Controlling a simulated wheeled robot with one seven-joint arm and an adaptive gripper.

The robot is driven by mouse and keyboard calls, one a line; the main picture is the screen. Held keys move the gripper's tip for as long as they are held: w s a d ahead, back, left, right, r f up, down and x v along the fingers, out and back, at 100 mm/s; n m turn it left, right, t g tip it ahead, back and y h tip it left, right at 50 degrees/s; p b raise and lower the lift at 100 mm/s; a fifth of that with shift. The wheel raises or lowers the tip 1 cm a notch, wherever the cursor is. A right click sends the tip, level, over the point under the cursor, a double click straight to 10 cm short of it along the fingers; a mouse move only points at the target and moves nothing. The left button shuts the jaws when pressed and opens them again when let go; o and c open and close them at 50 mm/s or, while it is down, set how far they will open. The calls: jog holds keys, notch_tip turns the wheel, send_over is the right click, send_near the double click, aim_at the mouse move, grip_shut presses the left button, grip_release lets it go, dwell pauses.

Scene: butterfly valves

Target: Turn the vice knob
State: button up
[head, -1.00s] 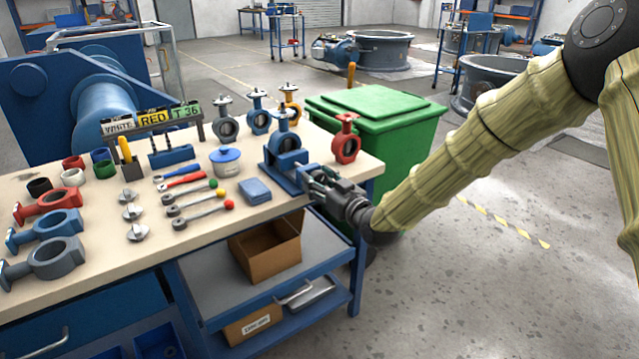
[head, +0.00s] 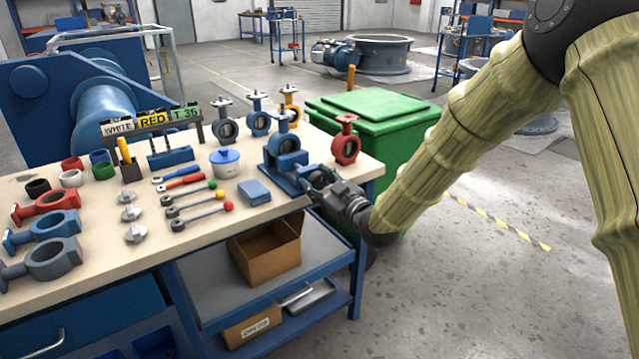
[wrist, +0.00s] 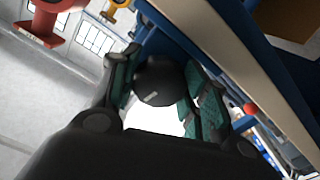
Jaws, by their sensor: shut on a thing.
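The blue vice (head: 281,183) stands on the front right edge of the workbench, with a blue valve body (head: 287,146) held upright in it. My gripper (head: 318,180) is at the vice's front side, just beyond the bench edge. In the wrist view, the dark round vice knob (wrist: 160,80) sits between the two green-padded fingers of my gripper (wrist: 163,90), which are shut on it. In the head view the knob is hidden by my gripper.
A red valve body (head: 346,147) stands close to the right of the vice. A green bin (head: 385,118) is behind the bench corner. A blue box (head: 254,192) and several levers lie to the left. A cardboard box (head: 268,250) is on the shelf below.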

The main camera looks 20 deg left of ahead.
jog(key=shift+s+f, duration=0.1)
jog(key=shift+f, duration=0.05)
jog(key=o, duration=1)
jog(key=v, duration=1.2)
